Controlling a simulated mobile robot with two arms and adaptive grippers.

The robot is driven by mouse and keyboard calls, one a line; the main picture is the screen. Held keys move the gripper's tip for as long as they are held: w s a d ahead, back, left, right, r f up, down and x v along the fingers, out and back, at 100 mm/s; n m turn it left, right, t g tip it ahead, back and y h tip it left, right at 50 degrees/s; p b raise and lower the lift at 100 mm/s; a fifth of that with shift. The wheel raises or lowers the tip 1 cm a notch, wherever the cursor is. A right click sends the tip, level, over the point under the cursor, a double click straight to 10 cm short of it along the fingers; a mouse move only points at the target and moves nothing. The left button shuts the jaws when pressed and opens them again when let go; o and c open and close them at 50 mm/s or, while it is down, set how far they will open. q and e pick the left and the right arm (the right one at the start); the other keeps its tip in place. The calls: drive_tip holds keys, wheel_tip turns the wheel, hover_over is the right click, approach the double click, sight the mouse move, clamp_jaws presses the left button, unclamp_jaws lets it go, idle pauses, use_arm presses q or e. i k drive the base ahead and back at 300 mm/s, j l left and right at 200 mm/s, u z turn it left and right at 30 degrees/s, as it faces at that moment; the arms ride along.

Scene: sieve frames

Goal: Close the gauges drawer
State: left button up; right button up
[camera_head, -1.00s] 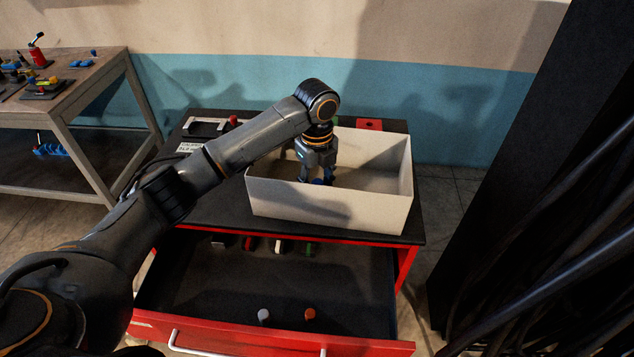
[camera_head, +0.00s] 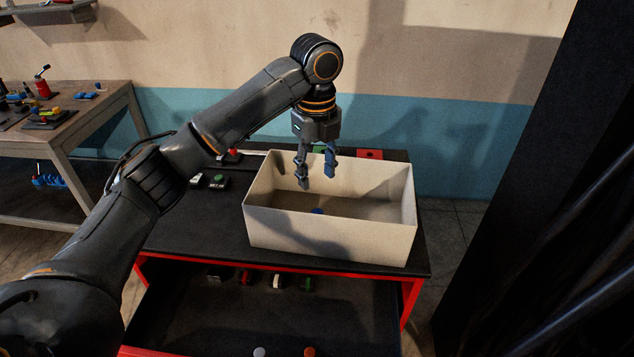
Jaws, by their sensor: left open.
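The gauges drawer (camera_head: 330,318) is pulled out at the front of a red cabinet with a black top (camera_head: 190,232). Its front panel is mostly below the picture's lower edge. My left gripper (camera_head: 317,183) is open and empty, above a white box (camera_head: 330,232) on the cabinet top. A small blue thing (camera_head: 317,211) lies in the box. My right gripper is not in view.
Small switch boxes (camera_head: 217,181) stand on the cabinet top left of the white box. A workbench (camera_head: 85,112) with tools is at the far left. A dark column (camera_head: 520,180) rises at the right.

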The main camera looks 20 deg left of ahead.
sight(181, 312)
drive_tip(key=k+l, duration=0.25)
drive_tip(key=k, duration=0.2)
drive_tip(key=k+l, duration=0.25)
drive_tip(key=k, duration=0.25)
drive_tip(key=k+l, duration=0.3)
drive_tip(key=k, duration=0.15)
